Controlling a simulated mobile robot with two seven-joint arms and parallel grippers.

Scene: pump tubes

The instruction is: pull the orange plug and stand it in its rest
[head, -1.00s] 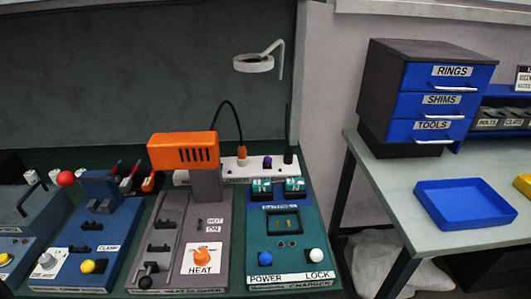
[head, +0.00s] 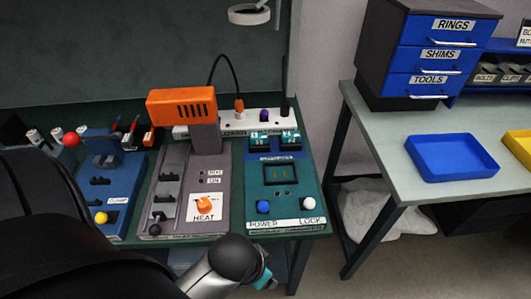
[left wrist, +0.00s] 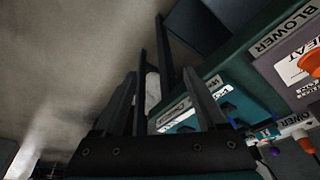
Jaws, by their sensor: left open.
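The orange plug (head: 239,103) stands in the white power strip (head: 275,123) at the back of the bench, with a black cord arching from its top to behind the heater. What looks like it shows at the right edge of the left wrist view (left wrist: 306,145). I cannot make out its rest. My left arm crosses the lower left of the head view, its wrist at the bench's front edge, far from the plug. My left gripper (left wrist: 160,75) is open and empty in the left wrist view, its fingers beside the charger. My right gripper is not in view.
A purple plug (head: 264,115) stands in the strip beside the orange one. The orange-topped heater (head: 181,104) and the charger (head: 283,186) stand in front. A lamp (head: 249,14) hangs above. A side table with a blue tray (head: 452,158) is at right, past a gap.

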